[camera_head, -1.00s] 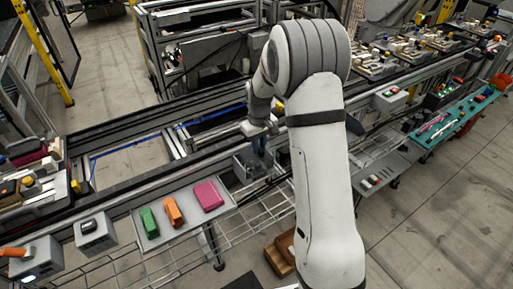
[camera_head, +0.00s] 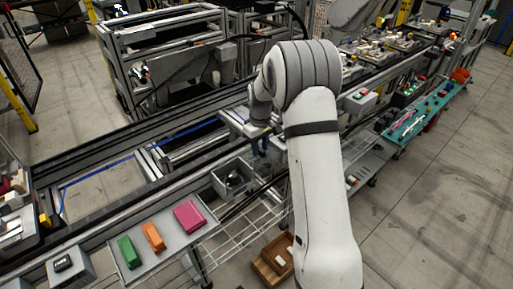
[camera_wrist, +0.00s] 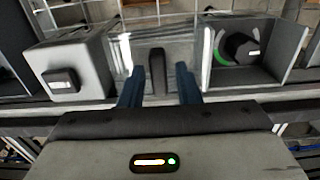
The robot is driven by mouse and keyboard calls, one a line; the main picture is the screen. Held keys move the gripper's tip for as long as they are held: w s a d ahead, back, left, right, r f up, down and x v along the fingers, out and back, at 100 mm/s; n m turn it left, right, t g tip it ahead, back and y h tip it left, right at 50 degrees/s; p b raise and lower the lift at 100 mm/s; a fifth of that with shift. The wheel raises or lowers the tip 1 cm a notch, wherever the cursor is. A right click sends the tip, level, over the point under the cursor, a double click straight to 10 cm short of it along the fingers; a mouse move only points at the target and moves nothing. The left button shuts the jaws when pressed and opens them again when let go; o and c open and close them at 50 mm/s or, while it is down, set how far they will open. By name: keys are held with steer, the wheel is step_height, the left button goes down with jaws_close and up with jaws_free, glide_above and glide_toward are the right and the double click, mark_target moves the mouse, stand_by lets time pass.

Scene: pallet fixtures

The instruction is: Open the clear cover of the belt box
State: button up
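In the wrist view, a clear-sided box (camera_wrist: 125,50) stands in the middle, with bright see-through edges. I take it to be the belt box with its clear cover. A dark upright handle (camera_wrist: 157,71) is in front of it. My gripper (camera_wrist: 158,82) has its two blue fingers apart, one on each side of the handle, with gaps visible. In the head view, my gripper (camera_head: 263,146) points down at the rail's near edge, just right of an open grey box (camera_head: 218,185) with dark contents. My arm hides the area behind and right of it.
In the wrist view, a grey box with a black switch (camera_wrist: 64,84) stands left, and an open grey housing with a black knob (camera_wrist: 238,48) stands right. In the head view, green (camera_head: 129,253), orange (camera_head: 153,237) and pink (camera_head: 189,216) blocks lie on a tray left.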

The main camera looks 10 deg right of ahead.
steer(key=shift+o, duration=0.7)
steer(key=shift+r+b, duration=0.4)
steer(key=shift+r, duration=3.5)
